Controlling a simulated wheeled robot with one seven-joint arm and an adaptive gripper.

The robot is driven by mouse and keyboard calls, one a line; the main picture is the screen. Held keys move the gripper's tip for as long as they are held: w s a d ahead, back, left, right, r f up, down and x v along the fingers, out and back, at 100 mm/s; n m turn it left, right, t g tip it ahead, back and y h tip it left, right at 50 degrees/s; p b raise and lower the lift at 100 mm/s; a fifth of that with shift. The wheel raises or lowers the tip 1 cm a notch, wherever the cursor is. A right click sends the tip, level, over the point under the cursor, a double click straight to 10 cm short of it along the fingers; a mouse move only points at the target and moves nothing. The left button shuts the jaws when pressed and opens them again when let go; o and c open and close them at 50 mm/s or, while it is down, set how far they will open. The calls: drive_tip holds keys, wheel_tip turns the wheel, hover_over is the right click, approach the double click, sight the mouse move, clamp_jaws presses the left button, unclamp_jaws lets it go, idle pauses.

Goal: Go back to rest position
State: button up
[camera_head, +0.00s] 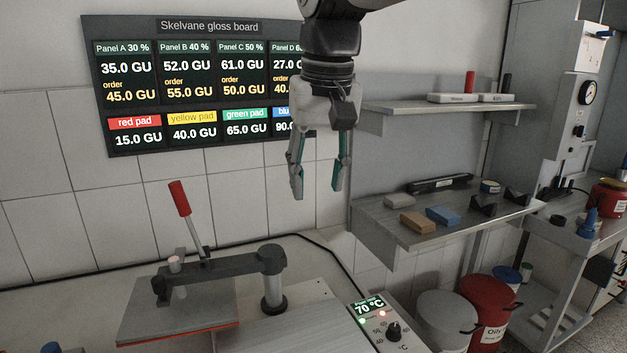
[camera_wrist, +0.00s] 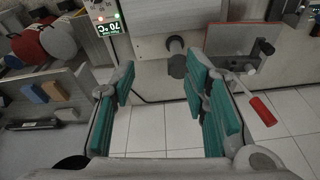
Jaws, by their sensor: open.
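My gripper (camera_head: 318,190) hangs from the top centre of the head view, fingers pointing down, in front of the gloss board and the tiled wall. Its two teal-padded fingers are apart with nothing between them. In the wrist view my gripper (camera_wrist: 165,110) also shows spread fingers with an empty gap. Below it stands a heat press (camera_head: 215,270) with a red-handled lever (camera_head: 180,198) tilted up to the left. The press plate (camera_head: 178,312) has a thin red edge. No release paper can be made out for certain.
A control box (camera_head: 378,325) reads 70 °C. The gloss board (camera_head: 190,85) hangs behind. A lower shelf (camera_head: 400,232) at right holds a tan block (camera_head: 418,223), a blue block (camera_head: 443,216) and other items; an upper shelf (camera_head: 450,112) is above. Red and grey bins stand below.

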drive_tip(key=s+d+f+m+t, duration=0.1)
drive_tip(key=s+d+f, duration=0.3)
drive_tip(key=s+d, duration=0.7)
drive_tip(key=s+d+f+m+t+h, duration=0.1)
drive_tip(key=s+d+f, duration=0.6)
drive_tip(key=s+f, duration=0.2)
drive_tip(key=shift+s+d+m+t, duration=0.3)
drive_tip(key=shift+s+d+m, duration=0.1)
drive_tip(key=shift+s, duration=0.3)
